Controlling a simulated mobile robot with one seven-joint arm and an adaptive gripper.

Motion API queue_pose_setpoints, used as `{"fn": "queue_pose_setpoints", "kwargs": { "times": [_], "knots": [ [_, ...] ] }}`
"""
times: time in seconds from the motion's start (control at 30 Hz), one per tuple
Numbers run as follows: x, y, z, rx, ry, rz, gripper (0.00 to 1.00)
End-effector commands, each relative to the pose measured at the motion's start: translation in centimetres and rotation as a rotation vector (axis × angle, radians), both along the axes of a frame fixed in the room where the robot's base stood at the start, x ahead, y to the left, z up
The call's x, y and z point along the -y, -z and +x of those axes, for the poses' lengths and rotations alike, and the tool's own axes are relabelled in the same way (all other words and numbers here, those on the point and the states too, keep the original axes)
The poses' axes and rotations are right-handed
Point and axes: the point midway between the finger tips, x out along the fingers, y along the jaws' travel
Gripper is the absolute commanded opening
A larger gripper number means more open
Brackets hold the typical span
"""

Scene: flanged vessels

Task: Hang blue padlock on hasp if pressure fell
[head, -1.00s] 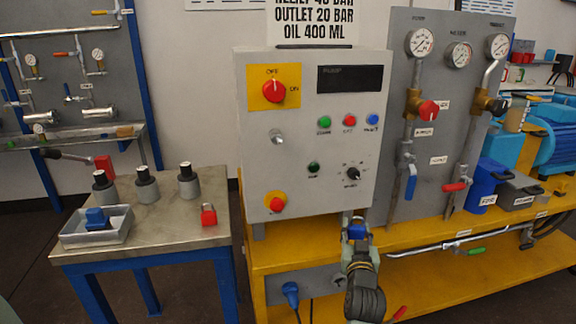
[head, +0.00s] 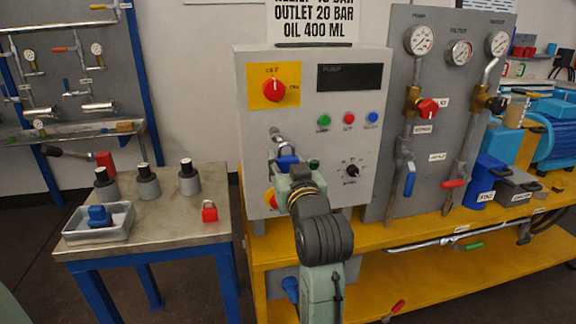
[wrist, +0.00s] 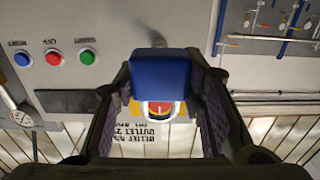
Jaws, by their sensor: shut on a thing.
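My gripper (head: 291,178) is shut on the blue padlock (head: 287,161), in front of the grey control panel. The padlock's blue body (wrist: 163,76) fills the middle of the wrist view between my fingers (wrist: 163,92). Its pale shackle shows below the body there, with the red OFF/ON switch behind it. A metal fitting (head: 277,136), which looks like the hasp, sticks out of the panel just above the padlock in the head view. I cannot tell whether they touch. Pressure gauges (head: 421,40) (head: 459,52) (head: 498,43) are on the grey board; their readings are too small to read.
The red OFF/ON switch (head: 274,88) sits above on a yellow plate. Push buttons (head: 348,118) and a selector knob (head: 351,170) are to the right. A red padlock (head: 209,212) and a tray (head: 70,236) with a blue object lie on the left table.

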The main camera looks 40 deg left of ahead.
Motion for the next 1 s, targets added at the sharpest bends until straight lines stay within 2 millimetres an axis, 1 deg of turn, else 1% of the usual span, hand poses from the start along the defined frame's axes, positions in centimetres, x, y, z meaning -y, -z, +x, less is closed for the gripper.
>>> {"fn": "queue_pose_setpoints", "kwargs": {
  "times": [1.0],
  "knots": [
    [-4.7, 0.6, 4.0, 0.001, 0.0, 0.002, 0.09]
  ]
}}
